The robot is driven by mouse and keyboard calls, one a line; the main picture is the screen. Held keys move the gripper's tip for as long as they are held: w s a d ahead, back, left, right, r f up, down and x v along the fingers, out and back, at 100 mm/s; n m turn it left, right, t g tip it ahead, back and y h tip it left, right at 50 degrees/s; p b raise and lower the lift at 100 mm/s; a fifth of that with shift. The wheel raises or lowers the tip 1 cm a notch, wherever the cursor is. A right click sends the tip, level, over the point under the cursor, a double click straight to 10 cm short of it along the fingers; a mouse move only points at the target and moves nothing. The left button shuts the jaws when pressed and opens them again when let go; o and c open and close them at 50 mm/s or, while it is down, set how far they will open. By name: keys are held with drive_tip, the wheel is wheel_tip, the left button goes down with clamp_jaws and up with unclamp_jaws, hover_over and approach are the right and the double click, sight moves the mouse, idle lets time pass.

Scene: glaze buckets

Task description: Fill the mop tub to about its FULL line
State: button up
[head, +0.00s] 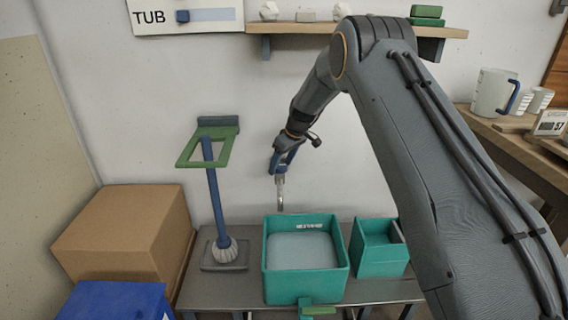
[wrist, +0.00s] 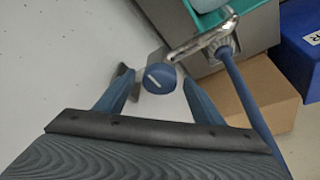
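The teal mop tub (head: 306,285) stands on the grey bench below the metal spout (head: 281,192). Pale liquid (head: 303,250) covers its inside, with its surface below the rim. White marking shows on the inner back wall above the liquid but is too small to read. In the wrist view, a round blue knob (wrist: 158,79) with a white bar lies between my fingertips, with gaps on both sides. My gripper (wrist: 157,82) is open; in the head view it is at the wall above the tub (head: 283,160). I cannot tell whether liquid is flowing.
A smaller teal bucket (head: 380,262) stands right of the tub. A mop-like blue pole (head: 213,195) with a green frame stands left. A cardboard box (head: 125,230) and blue box (head: 115,302) sit at lower left. A TUB board (head: 187,16) hangs above.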

drive_tip(key=shift+w+a+r, duration=0.1)
drive_tip(key=shift+a+r, duration=0.05)
drive_tip(key=shift+r, duration=0.2)
drive_tip(key=v, duration=0.7)
drive_tip(key=shift+s+r, duration=0.1)
drive_tip(key=shift+s, duration=0.1)
